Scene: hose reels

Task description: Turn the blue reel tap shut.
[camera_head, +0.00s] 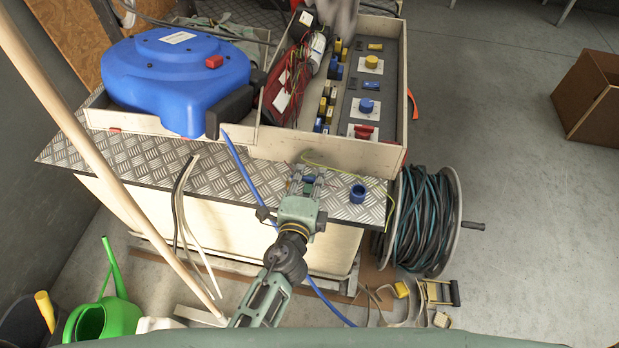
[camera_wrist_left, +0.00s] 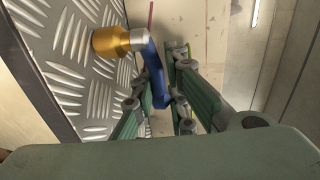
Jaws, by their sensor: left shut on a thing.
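The blue reel (camera_head: 175,65) sits in the left part of a wooden tray on the bench. A tap with a blue lever (camera_wrist_left: 155,75) and a brass body (camera_wrist_left: 111,42) shows in the left wrist view, beside the tread-plate surface. My left gripper (camera_head: 307,178) is at the bench's front edge, and its fingers (camera_wrist_left: 158,100) are closed around the blue lever. In the head view the gripper hides most of the tap; only a small bit of blue shows between the fingers. My right gripper cannot be made out.
A blue ring-shaped piece (camera_head: 358,193) stands on the tread plate (camera_head: 150,150) right of the gripper. A blue hose (camera_head: 240,165) hangs over the front edge. A drum of dark hose (camera_head: 425,220) stands right of the bench. A wooden pole (camera_head: 90,150) crosses the left side.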

